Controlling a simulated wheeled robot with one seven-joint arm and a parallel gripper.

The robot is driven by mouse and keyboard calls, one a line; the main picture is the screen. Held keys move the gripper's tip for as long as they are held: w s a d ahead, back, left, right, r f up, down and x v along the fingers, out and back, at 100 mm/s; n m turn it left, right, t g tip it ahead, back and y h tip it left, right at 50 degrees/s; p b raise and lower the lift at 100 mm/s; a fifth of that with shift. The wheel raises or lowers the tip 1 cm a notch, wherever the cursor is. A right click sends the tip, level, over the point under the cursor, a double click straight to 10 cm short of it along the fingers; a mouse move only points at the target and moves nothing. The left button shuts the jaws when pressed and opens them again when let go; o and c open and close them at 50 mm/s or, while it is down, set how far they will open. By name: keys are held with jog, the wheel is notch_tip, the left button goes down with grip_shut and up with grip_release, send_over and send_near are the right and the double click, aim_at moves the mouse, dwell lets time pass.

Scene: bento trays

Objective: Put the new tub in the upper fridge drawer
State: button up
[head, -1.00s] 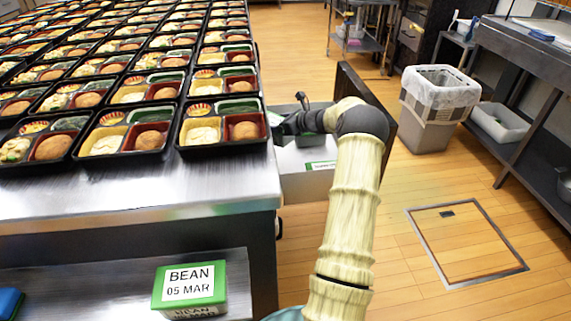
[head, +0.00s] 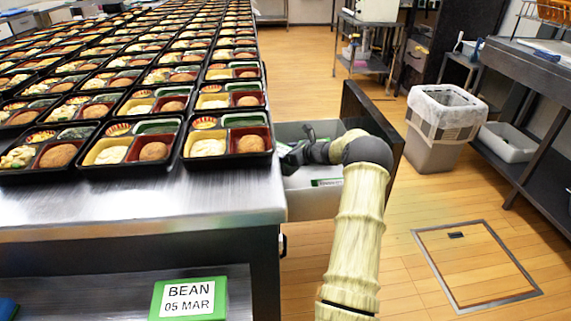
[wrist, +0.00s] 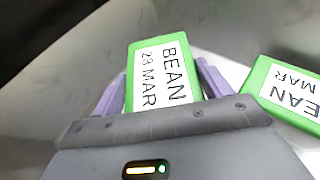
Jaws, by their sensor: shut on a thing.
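In the head view a green-edged label (head: 327,182) shows in the drawer. Another green tub (head: 188,300), labelled BEAN 05 MAR, stands on the shelf below the counter.
The steel counter (head: 130,212) is covered with rows of bento trays up to near the drawer. The drawer's dark front panel (head: 372,115) stands right of my wrist. A lined bin (head: 436,135) and a side bench stand further right. The wooden floor between is clear.

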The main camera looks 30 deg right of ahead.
notch_tip(320, 180, down, 4)
jog(key=shift+f+b, duration=0.1)
jog(key=shift+b, duration=0.6)
jog(key=shift+f, duration=0.2)
jog(key=o, duration=1.2)
jog(key=shift+r, duration=0.1)
jog(key=shift+s+r, duration=0.1)
jog(key=shift+r, duration=0.05)
jog(key=shift+p+v, duration=1.25)
jog(key=shift+v, duration=2.35)
